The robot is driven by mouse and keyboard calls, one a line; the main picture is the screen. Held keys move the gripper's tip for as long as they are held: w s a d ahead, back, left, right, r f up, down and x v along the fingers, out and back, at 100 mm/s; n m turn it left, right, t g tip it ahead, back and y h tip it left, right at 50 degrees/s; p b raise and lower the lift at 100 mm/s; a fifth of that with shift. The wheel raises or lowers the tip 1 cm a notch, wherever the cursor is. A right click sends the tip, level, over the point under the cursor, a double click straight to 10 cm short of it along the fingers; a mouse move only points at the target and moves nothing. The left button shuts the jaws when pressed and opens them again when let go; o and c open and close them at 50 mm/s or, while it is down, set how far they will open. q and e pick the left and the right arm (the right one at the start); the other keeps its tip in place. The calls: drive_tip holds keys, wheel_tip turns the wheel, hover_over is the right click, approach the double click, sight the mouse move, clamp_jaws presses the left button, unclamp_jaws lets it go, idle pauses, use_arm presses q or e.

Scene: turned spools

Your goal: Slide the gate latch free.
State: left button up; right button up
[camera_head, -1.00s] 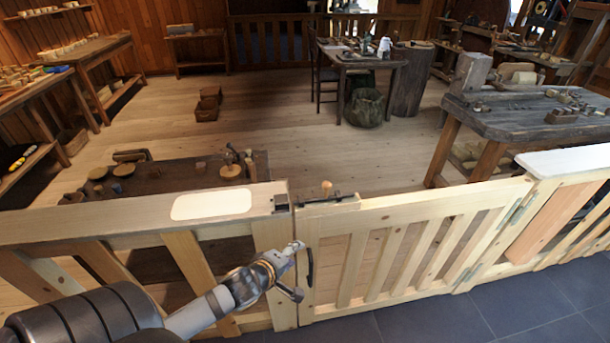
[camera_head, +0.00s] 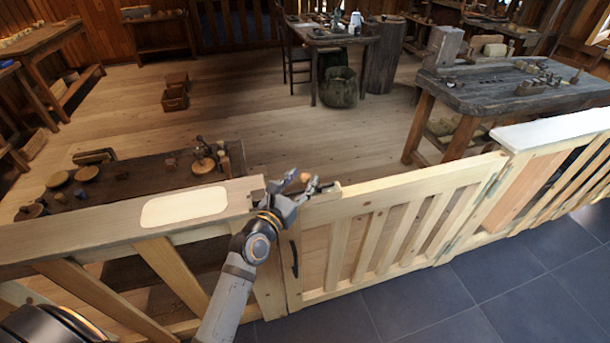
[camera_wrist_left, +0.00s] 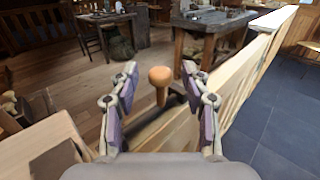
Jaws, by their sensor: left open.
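The wooden gate (camera_head: 385,228) has slats and a dark handle (camera_head: 294,258), and stands in line with the fence. The latch knob (camera_head: 304,177), a small round wooden knob on a peg, stands on top of the gate near its left end. In the left wrist view the knob (camera_wrist_left: 160,76) is upright between the fingers, with space on both sides. My left gripper (camera_head: 299,184) is open around the knob and hides most of the latch's dark metal. In the left wrist view my left gripper (camera_wrist_left: 158,85) shows both spread fingers. My right gripper is not in view.
The fence rail (camera_head: 110,228) with a pale plate (camera_head: 184,206) lies left of the gate. A low dark bench (camera_head: 140,180) with turned pieces stands behind the rail. A workbench (camera_head: 520,95) stands back right. Dark tiles (camera_head: 440,300) in front are clear.

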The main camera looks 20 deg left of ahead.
use_arm(q)
drive_tip(key=shift+w+d, duration=0.25)
drive_tip(key=shift+w, duration=0.9)
drive_tip(key=shift+c, duration=0.2)
clamp_jaws()
